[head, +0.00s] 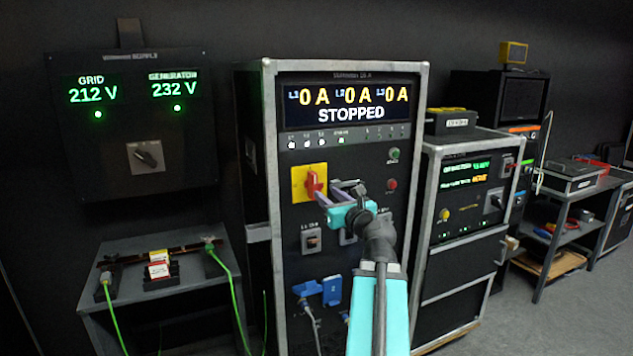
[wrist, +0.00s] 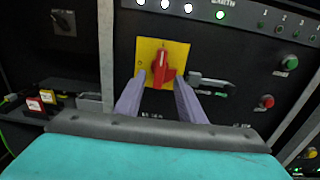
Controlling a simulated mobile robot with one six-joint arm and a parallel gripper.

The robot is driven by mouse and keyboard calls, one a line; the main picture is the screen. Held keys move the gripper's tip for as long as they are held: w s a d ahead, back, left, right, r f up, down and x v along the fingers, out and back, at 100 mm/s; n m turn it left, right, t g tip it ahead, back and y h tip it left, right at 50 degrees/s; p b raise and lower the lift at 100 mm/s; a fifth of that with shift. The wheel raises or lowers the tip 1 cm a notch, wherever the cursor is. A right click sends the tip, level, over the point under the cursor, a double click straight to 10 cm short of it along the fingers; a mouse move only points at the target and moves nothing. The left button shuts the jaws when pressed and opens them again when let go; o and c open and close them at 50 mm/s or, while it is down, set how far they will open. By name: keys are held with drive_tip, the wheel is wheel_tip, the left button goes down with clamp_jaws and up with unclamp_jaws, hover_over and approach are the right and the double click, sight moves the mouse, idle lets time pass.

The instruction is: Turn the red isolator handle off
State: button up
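The red isolator handle (head: 315,183) sits on a yellow square plate (head: 298,184) on the front of the black cabinet, below a display reading 0 A and STOPPED. The red handle (wrist: 164,66) stands nearly upright, tilted slightly, on the yellow plate (wrist: 146,51) in the wrist view. My gripper (head: 325,195) is at the plate's lower right. In the wrist view my gripper (wrist: 159,78) is open, with one pale purple finger on each side of the handle's lower part. Whether either fingertip touches the handle I cannot tell.
A green button (head: 393,154) and a red button (head: 391,185) sit right of the handle. Grey switches (head: 311,240) and blue connectors (head: 332,289) are below. A wall panel (head: 133,118) with a dark rotary switch and a table (head: 205,265) stand left.

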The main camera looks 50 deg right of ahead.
sight(315, 185)
drive_tip(key=shift+w+d+p, duration=0.2)
drive_tip(key=shift+w+p, duration=0.25)
drive_tip(key=shift+p, duration=2.55)
drive_tip(key=shift+p+x, duration=3.6)
drive_tip(key=shift+x, duration=0.55)
drive_tip(key=shift+f, duration=0.1)
clamp_jaws()
